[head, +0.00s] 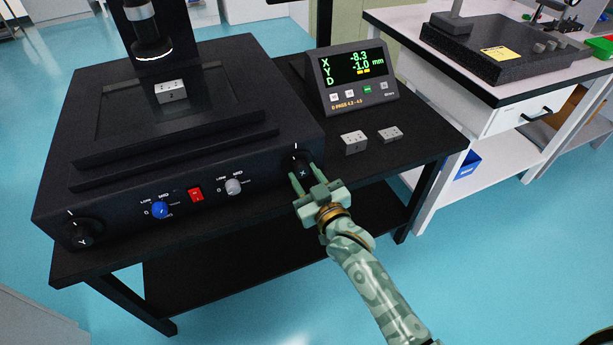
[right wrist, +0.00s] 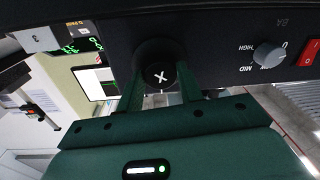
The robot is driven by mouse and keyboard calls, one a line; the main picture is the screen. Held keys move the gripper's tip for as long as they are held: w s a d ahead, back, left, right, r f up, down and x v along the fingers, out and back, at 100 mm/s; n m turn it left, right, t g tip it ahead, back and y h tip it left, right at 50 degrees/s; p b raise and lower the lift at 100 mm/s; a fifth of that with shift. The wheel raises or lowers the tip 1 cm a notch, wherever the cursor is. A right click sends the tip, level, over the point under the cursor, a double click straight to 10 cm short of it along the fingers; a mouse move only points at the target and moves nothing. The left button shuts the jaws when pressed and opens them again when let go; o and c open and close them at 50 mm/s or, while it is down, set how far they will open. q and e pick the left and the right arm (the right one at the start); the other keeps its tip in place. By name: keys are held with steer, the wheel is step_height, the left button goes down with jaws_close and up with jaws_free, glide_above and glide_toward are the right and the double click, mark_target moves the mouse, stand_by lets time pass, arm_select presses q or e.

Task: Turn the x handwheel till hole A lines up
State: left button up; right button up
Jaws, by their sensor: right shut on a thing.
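The black X handwheel (head: 303,172) is at the right end of the tester's front panel. My right gripper (head: 302,181) is shut on it, a finger on either side. In the right wrist view the handwheel (right wrist: 160,76) shows its white X between the fingers. The display (head: 354,79) reads X -8.3 and Y -1.0 mm; the D line shows only a small yellow mark. A grey block with holes (head: 171,91) sits on the stage under the lens (head: 152,43); hole A cannot be made out. My left gripper is not in view.
The Y handwheel (head: 82,235) is at the panel's left end. A blue knob (head: 160,210), red switch (head: 195,194) and grey knob (head: 233,187) lie between. Two grey blocks (head: 353,141) (head: 390,134) lie on the black table right of the tester.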

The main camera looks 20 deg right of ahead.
steer(key=m+p, duration=0.2)
steer(key=shift+r+m, duration=0.4)
steer(key=shift+f+m+p, duration=0.2)
steer(key=shift+m+p, duration=0.25)
steer(key=shift+m, duration=0.05)
steer(key=shift+f, duration=0.2)
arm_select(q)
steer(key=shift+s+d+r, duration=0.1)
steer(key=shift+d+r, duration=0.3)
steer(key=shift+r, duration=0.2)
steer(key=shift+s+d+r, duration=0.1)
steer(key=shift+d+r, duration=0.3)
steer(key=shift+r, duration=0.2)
arm_select(e)
steer(key=shift+f, duration=0.1)
steer(key=o, duration=1)
